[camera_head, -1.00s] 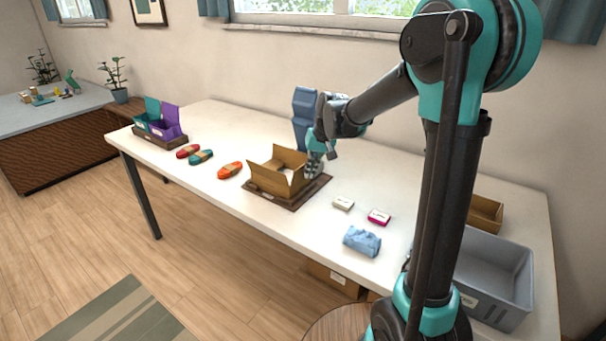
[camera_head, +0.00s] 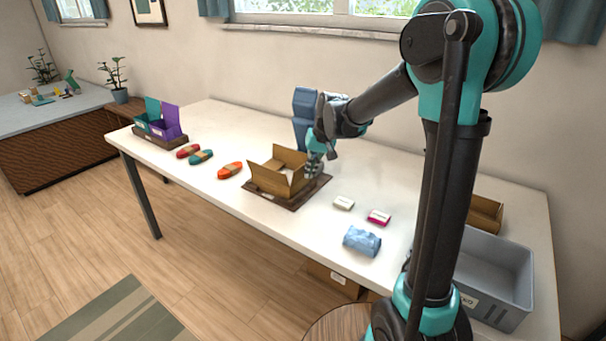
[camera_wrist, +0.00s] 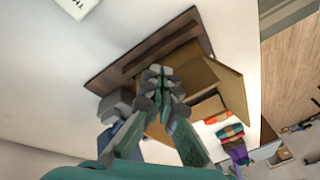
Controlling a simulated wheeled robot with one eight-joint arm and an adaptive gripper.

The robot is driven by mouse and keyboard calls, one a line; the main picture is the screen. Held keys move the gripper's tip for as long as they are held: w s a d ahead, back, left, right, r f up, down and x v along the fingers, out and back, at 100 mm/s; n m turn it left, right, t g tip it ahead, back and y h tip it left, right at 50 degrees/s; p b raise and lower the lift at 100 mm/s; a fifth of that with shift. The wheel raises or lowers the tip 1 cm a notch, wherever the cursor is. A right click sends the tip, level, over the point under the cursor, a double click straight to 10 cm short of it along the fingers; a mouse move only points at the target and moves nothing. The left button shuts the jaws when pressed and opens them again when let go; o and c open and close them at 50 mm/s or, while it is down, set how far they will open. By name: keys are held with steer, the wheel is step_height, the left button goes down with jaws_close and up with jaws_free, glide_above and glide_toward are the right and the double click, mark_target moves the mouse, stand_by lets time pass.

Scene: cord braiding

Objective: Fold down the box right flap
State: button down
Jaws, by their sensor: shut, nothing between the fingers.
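The open cardboard box (camera_head: 276,180) stands on a dark brown board (camera_head: 318,187) in the middle of the table, with flaps raised on several sides. It also shows in the wrist view (camera_wrist: 232,88). My gripper (camera_head: 314,170) is at the box's right side, low beside the wall, with its fingers together and nothing between them. In the wrist view my gripper (camera_wrist: 158,80) covers part of the box's near edge. The right flap is largely hidden behind my gripper, so I cannot tell its angle or whether the fingers touch it.
Orange (camera_head: 230,170), teal (camera_head: 201,157) and red (camera_head: 188,151) cord bundles lie left of the box. A white packet (camera_head: 344,203), a pink packet (camera_head: 379,217) and a blue cloth-like bundle (camera_head: 362,241) lie right. A grey bin (camera_head: 505,262) stands at the right end.

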mark_target(302, 166)
steer(key=shift+a, duration=0.1)
stand_by(0.4)
steer(key=shift+w+a, duration=0.4)
steer(key=shift+a, duration=0.1)
steer(key=shift+w+a+r, duration=0.25)
steer(key=shift+w+a, duration=0.15)
steer(key=shift+a, duration=0.2)
steer(key=shift+w+a, duration=0.45)
steer(key=shift+a, duration=0.2)
